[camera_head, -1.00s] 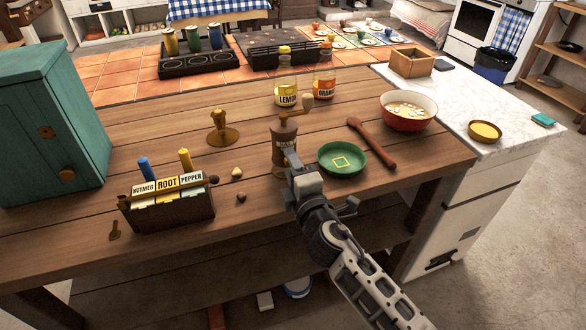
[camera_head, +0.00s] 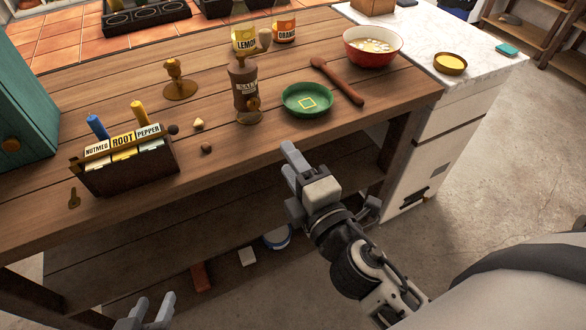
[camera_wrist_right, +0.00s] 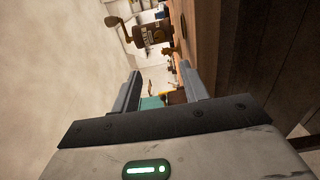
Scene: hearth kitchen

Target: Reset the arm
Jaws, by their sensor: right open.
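My right gripper (camera_head: 288,160) is in front of the wooden table's near edge in the head view. It is open and empty. Its two fingers, spread apart with nothing between them, also show in the right wrist view (camera_wrist_right: 159,76). My left gripper (camera_head: 151,306) shows only its fingertips at the bottom edge of the head view. They stand apart with no object seen between them.
On the wooden table (camera_head: 220,150) stand a brown mill (camera_head: 244,88), a green dish (camera_head: 320,104), a wooden spoon (camera_head: 338,82) and a packet rack (camera_head: 150,172). A red bowl (camera_head: 352,55) is behind. Open floor (camera_head: 480,150) lies right.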

